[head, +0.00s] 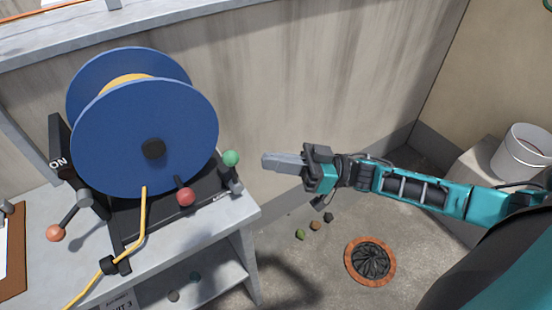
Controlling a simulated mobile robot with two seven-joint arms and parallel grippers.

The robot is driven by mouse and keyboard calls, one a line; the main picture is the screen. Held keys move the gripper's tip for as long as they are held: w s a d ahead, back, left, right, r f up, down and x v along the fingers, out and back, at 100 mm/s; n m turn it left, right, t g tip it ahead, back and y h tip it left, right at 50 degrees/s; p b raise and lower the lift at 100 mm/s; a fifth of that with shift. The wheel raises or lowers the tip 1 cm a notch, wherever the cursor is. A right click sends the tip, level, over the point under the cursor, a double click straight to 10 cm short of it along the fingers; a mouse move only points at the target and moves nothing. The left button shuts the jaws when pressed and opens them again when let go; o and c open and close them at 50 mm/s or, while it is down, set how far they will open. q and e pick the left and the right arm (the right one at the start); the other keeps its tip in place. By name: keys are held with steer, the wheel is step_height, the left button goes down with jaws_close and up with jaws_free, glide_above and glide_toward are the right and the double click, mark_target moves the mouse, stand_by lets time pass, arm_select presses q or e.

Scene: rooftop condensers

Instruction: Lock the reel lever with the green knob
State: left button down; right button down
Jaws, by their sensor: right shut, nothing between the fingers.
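A blue cable reel (145,125) with yellow cable stands on a black base on the grey bench (215,215). A lever with a green knob (231,158) stands upright at the base's right corner. A red knob (186,197) sits at the reel's front, and an orange knob (55,233) is on a lever at the left, below an "ON" label. My right gripper (268,161) is shut and empty. It points left, a little to the right of the green knob and apart from it. My left gripper is not in view.
A grey wall ledge (200,15) runs above the reel. Right of the bench is open floor with a round drain (370,261) and a few small lumps (315,225). A white bucket (522,155) stands at the right. Yellow cable (141,220) runs down the bench's front.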

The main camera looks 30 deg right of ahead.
steer(key=b+v, duration=0.1)
steer(key=v, duration=0.9)
steer(key=shift+r, duration=0.3)
steer(key=shift+d, duration=0.1)
steer(key=w+a+f+m+t+h, duration=0.2)
steer(key=a+f+m+t+h, duration=0.45)
steer(key=a+f+h, duration=0.2)
steer(key=s+a+f+m+g+h, duration=0.2)
steer(key=s+f+g+h, duration=0.2)
steer(key=s+f+h, duration=0.2)
step_height(320, 180, down, 3)
steer(key=h, duration=0.2)
steer(key=shift+s+a+g+h, duration=0.35)
steer(key=shift+s+a, duration=0.05)
steer(key=shift+r, duration=0.15)
